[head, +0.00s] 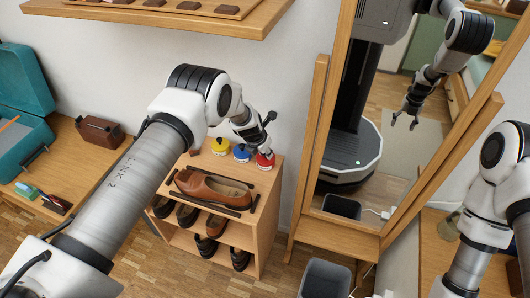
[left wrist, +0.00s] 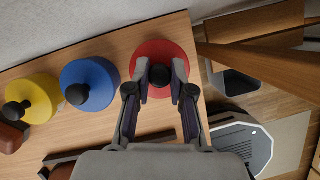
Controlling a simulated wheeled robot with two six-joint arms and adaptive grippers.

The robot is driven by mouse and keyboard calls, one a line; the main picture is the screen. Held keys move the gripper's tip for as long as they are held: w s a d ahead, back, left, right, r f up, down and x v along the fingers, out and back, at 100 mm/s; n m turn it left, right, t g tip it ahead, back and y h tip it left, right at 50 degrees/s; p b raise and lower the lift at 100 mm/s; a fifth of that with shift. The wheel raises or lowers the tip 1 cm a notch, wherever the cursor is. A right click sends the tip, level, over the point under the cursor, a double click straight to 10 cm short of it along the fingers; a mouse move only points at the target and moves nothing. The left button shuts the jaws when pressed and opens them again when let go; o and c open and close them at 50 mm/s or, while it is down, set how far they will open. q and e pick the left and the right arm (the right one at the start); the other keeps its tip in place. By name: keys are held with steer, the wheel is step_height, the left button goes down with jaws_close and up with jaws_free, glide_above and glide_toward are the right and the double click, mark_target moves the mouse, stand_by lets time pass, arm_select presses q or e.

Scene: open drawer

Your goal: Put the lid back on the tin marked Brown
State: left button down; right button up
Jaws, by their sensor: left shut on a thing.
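Three round pieces with black knobs stand in a row on the shoe rack's top: yellow (head: 220,147), blue (head: 242,154) and red (head: 264,161). In the left wrist view they are yellow (left wrist: 36,92), blue (left wrist: 95,78) and red (left wrist: 165,50). My left gripper (left wrist: 161,74) is shut on the black knob of the red lid, above the rack's right end. I cannot tell whether the red lid rests on a tin or is raised. No Brown marking is readable. My right gripper is outside the direct view.
A brown shoe (head: 213,189) lies on the rack (head: 262,205), in front of the tins. A tall mirror (head: 385,130) stands close on the right and reflects a robot arm with parted fingers. A bin (head: 325,279) stands on the floor. A wooden shelf (head: 190,19) hangs above.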

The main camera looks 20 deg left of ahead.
arm_select(q)
steer(key=c, duration=0.9)
jaws_free()
steer(key=shift+c, duration=0.2)
steer(key=o, duration=0.5)
steer(key=shift+r, duration=0.1)
steer(key=shift+r+p, duration=2.45)
steer(key=shift+r, duration=1)
